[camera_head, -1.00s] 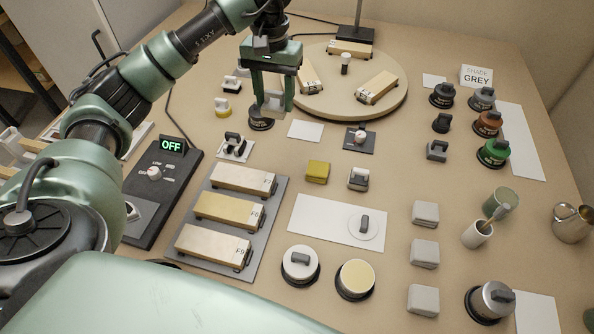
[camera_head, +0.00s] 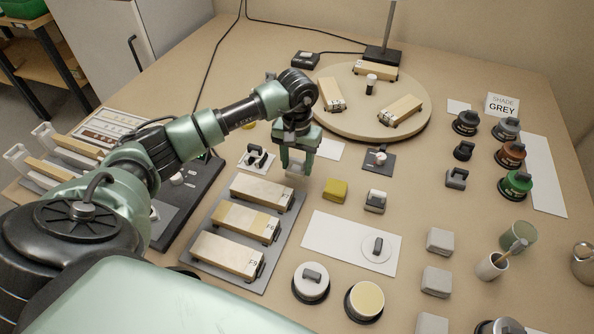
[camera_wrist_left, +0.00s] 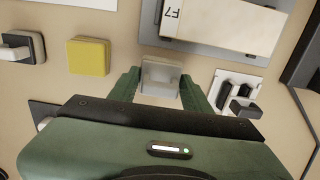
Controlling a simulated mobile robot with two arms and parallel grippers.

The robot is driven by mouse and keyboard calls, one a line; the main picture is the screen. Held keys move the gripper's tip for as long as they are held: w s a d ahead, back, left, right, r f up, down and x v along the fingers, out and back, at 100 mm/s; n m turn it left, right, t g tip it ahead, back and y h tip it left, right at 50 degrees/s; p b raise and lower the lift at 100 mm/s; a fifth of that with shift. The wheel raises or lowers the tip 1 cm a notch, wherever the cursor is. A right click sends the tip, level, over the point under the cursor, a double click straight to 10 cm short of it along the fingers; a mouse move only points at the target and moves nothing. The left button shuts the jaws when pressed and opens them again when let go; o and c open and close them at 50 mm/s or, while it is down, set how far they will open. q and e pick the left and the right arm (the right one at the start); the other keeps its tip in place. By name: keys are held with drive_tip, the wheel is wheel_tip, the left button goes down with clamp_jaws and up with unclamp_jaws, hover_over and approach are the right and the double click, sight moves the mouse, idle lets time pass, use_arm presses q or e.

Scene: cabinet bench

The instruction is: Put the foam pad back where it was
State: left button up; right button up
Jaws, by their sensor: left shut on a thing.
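My left gripper (camera_head: 298,168) is shut on a small pale grey block, which looks like the foam pad (camera_wrist_left: 160,76). In the left wrist view the block sits between the two green fingers, with bare bench around it. In the head view the gripper is left of a yellow block (camera_head: 335,190) and just beyond the wooden block rack (camera_head: 283,238). The yellow block also shows in the left wrist view (camera_wrist_left: 88,56). I cannot tell whether the held block touches the bench. My right gripper is not in view.
Several similar pale grey blocks (camera_head: 440,240) stand in a column at the right. A turntable (camera_head: 350,121) with wooden blocks is behind the gripper. A small stamp-like item on a white card (camera_head: 256,158) lies left of it. A white sheet (camera_head: 325,242) lies in front.

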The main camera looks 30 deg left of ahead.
sight(297, 167)
use_arm(q)
wheel_tip(297, 167, down, 4)
drive_tip(key=shift+r, duration=0.25)
drive_tip(key=shift+f, duration=0.2)
drive_tip(key=o, duration=1.2)
drive_tip(key=shift+r, duration=0.1)
